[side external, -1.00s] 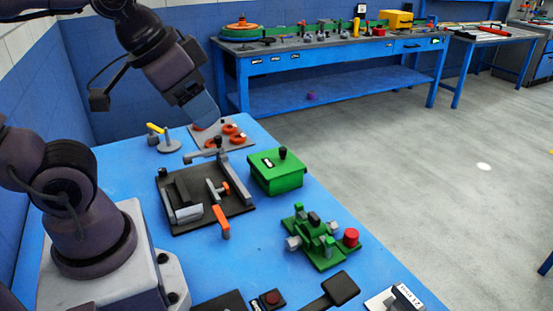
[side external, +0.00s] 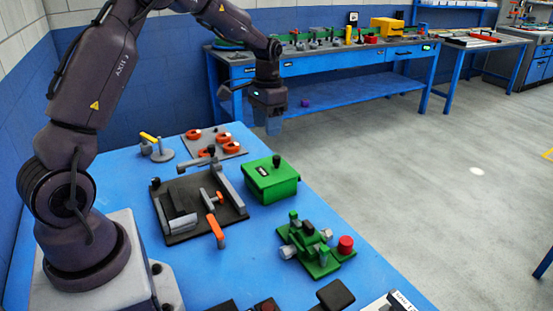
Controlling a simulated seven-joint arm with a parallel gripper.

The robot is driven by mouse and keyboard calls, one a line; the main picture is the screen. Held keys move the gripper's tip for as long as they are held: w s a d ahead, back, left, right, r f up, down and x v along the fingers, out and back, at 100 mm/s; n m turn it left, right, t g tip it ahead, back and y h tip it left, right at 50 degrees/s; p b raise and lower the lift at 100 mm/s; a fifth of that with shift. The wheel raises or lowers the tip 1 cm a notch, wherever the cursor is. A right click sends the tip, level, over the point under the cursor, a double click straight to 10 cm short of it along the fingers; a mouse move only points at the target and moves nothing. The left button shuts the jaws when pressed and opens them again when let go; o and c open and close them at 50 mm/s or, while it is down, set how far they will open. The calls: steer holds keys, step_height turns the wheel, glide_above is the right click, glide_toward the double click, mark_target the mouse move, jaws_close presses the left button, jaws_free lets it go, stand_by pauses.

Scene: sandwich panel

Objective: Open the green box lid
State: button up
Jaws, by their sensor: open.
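The green box (side external: 272,184) stands on the blue table, to the right of the dark fixture plate. Its lid (side external: 269,170) is shut, with a black knob (side external: 276,160) standing on top near the far right part and a small dark-and-white label beside it. My gripper (side external: 274,127) hangs above and beyond the box, pointing down, clear of the knob. It is open, and nothing shows between its fingers. The fingers look small and partly blurred against the dark background.
A dark plate with grey clamps and an orange handle (side external: 215,230) lies left of the box. A green fixture with a red button (side external: 345,244) is in front. A plate with orange rings (side external: 223,145) lies behind. A long blue bench (side external: 335,88) stands farther back.

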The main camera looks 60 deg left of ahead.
mark_target(277, 157)
steer(key=shift+w+a+f+m, duration=1.05)
steer(key=shift+w+a+m, duration=0.65)
steer(key=shift+w+a, duration=0.6)
steer(key=f, duration=1.2)
steer(key=shift+w+d, duration=0.15)
steer(key=shift+d, duration=0.05)
steer(key=shift+c, duration=0.4)
